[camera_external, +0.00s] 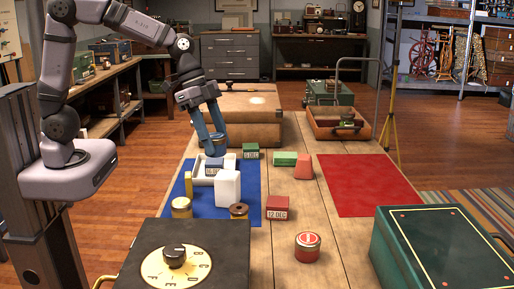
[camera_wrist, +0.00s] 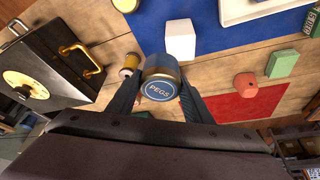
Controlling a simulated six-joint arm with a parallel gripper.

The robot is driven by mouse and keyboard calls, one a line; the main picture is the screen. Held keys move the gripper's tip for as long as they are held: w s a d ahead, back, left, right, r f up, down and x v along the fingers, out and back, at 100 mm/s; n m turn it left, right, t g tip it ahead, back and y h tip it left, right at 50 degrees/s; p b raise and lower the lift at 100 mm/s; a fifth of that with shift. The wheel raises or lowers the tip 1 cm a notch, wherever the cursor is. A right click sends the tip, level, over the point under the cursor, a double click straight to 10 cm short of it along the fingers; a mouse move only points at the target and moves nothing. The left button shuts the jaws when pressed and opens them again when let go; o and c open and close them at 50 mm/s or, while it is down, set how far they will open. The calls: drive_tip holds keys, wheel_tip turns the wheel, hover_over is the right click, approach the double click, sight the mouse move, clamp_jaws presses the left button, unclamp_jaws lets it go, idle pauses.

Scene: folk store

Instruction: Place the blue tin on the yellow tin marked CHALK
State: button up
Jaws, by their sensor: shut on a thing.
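In the wrist view the blue tin (camera_wrist: 160,80) sits between both fingers. In the external view it is held in the air over the far part of the blue mat, above the white tray. A gold-yellow tin (camera_external: 181,207) stands on the near left of the blue mat, apart from my gripper. Its marking is not readable. It shows cut off at the top of the wrist view (camera_wrist: 126,4).
A black dial box (camera_external: 140,248) is at the near left. The red mat (camera_external: 375,185) is bare.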

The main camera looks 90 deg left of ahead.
drive_tip(key=s+d+f+m+g+h, duration=0.2)
drive_tip(key=s+d+m+g, duration=0.15)
drive_tip(key=s+m, duration=0.55)
drive_tip(key=m+g+p, duration=0.1)
drive_tip(key=m+g, duration=0.1)
drive_tip(key=m, duration=0.5)
approach(178, 205)
drive_tip(key=shift+x, duration=2.55)
drive_tip(key=shift+s, duration=0.1)
drive_tip(key=shift+f, duration=0.1)
drive_tip(key=o, duration=1.2)
